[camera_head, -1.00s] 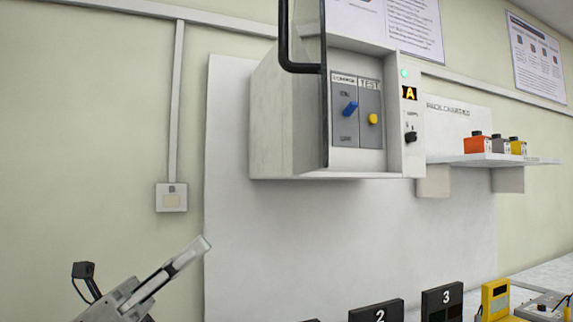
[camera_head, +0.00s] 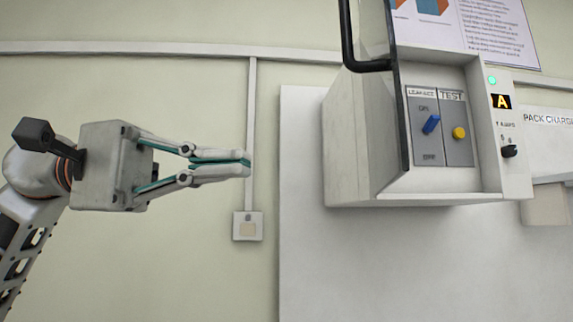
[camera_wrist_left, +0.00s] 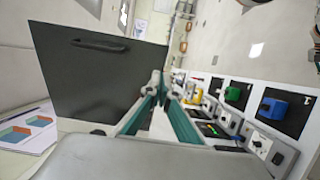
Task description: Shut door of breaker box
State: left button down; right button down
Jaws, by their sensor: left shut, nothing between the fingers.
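The pale breaker box (camera_head: 350,150) is on the wall at the right of the head view. Its dark door (camera_head: 397,110) stands open, almost edge-on, and its black bar handle (camera_head: 368,66) points left. A blue switch (camera_head: 431,124) and a yellow knob (camera_head: 459,133) show inside. My left gripper (camera_head: 248,163) is shut and empty, left of the box and lower than the handle, with a clear gap to the door. In the left wrist view the door (camera_wrist_left: 95,85) with its handle (camera_wrist_left: 98,46) fills the upper left, beyond the fingers (camera_wrist_left: 160,90). My right gripper is not in view.
A small wall socket (camera_head: 247,226) sits below my left fingertips. Bare wall lies between the gripper and the box. In the left wrist view a bench with several coloured devices, one with a blue part (camera_wrist_left: 272,108), runs along the right.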

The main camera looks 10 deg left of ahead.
aim_at(395, 157)
pick_arm(q)
jog(key=d, duration=0.6)
jog(key=d+p, duration=0.1)
jog(key=d, duration=0.5)
jog(key=shift+s, duration=0.2)
jog(key=shift+d, duration=0.6)
